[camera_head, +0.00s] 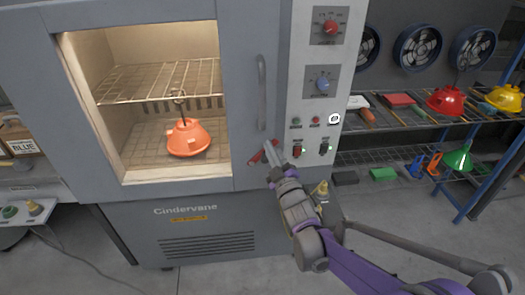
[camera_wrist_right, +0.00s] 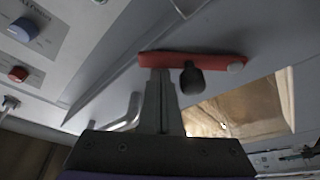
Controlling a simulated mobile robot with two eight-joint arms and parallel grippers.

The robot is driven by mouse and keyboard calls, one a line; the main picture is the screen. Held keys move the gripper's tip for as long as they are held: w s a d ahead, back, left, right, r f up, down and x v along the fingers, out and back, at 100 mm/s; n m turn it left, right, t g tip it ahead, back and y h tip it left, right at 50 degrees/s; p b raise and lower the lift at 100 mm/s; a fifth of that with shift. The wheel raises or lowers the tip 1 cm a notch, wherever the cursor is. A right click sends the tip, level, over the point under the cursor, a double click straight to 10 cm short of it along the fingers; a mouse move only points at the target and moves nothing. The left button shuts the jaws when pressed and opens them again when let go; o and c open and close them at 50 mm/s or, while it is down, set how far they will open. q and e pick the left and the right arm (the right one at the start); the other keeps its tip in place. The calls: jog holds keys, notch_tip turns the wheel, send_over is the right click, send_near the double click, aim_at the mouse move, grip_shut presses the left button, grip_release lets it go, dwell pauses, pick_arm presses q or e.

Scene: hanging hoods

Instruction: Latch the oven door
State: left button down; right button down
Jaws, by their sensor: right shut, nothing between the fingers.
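The grey oven door (camera_head: 239,60) looks flush with the oven front, with a lit window. It carries a vertical grey handle (camera_head: 262,92). Below the handle is the red latch lever (camera_head: 256,158), lying at a slant, partly behind my gripper. My right gripper (camera_head: 269,147) is shut and empty, its fingertips at the lever. In the right wrist view, the closed fingers (camera_wrist_right: 158,75) reach up to the underside of the red lever (camera_wrist_right: 200,60), left of a dark knob (camera_wrist_right: 191,79). Whether they touch it I cannot tell. My left gripper is not in view.
Inside the oven, an orange hood (camera_head: 187,138) with a hook is below a wire rack (camera_head: 150,82). The control panel (camera_head: 318,75) with knobs and switches is just right of the door. A shelf (camera_head: 400,123) with coloured hoods and tools stands at the right.

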jog(key=shift+w+d+f+m+t+h+b, duration=0.1)
jog(key=shift+d+f+m+t+h+b, duration=0.2)
jog(key=shift+d+f+m+h+b, duration=0.7)
jog(key=shift+d+f+m+t+b, duration=0.1)
jog(key=shift+f+m+t, duration=0.35)
jog(key=shift+m, duration=1.2)
jog(key=shift+w+d+f+m+t+h+b, duration=0.15)
jog(key=shift+d+f+m+h+b, duration=0.35)
jog(key=shift+f+m, duration=0.6)
jog(key=shift+s+r+m, duration=0.1)
jog(key=shift+r+m, duration=0.1)
jog(key=shift+m, duration=0.05)
jog(key=shift+r, duration=0.1)
jog(key=s+p, duration=0.2)
jog(key=s, duration=0.7)
jog(key=shift+s+d+r, duration=0.25)
jog(key=shift+d, duration=0.15)
